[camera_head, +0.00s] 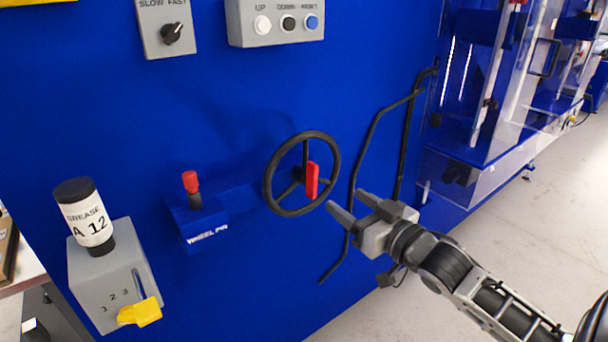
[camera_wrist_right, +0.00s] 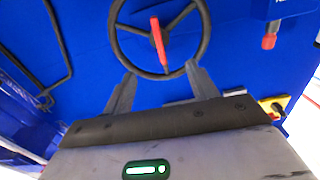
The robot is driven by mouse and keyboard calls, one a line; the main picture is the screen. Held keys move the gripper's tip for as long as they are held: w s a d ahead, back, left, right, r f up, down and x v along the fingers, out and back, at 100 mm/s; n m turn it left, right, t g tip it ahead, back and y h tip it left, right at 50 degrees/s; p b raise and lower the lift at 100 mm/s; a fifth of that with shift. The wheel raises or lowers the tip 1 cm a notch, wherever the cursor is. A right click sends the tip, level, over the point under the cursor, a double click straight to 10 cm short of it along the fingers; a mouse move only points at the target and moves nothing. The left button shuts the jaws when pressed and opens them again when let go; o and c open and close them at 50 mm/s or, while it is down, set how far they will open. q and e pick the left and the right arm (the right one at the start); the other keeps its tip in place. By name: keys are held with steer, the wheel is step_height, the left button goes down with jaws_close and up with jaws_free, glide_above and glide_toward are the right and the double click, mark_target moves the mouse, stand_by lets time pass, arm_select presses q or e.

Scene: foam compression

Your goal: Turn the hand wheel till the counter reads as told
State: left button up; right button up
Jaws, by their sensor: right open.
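The black hand wheel (camera_head: 270,188) stands on the blue panel, with spokes and a red handle (camera_head: 312,180) at its face. My right gripper (camera_head: 349,203) is open and empty, just to the right of the wheel's lower rim and apart from it in the head view. In the right wrist view the wheel (camera_wrist_right: 207,48) and its red handle (camera_wrist_right: 158,42) lie ahead, beyond the two spread fingers (camera_wrist_right: 158,85). No counter shows that I can read. My left gripper is not in view.
A red-topped pin (camera_head: 191,183) stands on a blue bracket left of the wheel. A grease dispenser (camera_head: 90,225) with a yellow lever (camera_head: 140,312) is at the lower left. Button box (camera_head: 275,35) and speed knob (camera_head: 172,33) sit above. Black hoses (camera_head: 376,130) hang right of the wheel.

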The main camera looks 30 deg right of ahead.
mark_target(316, 180)
steer(key=w, duration=0.9)
steer(key=w+a, duration=0.1)
steer(key=w, duration=0.3)
steer(key=shift+w+f, duration=0.1)
steer(key=shift+w, duration=0.2)
steer(key=shift+a, duration=0.1)
jaws_close()
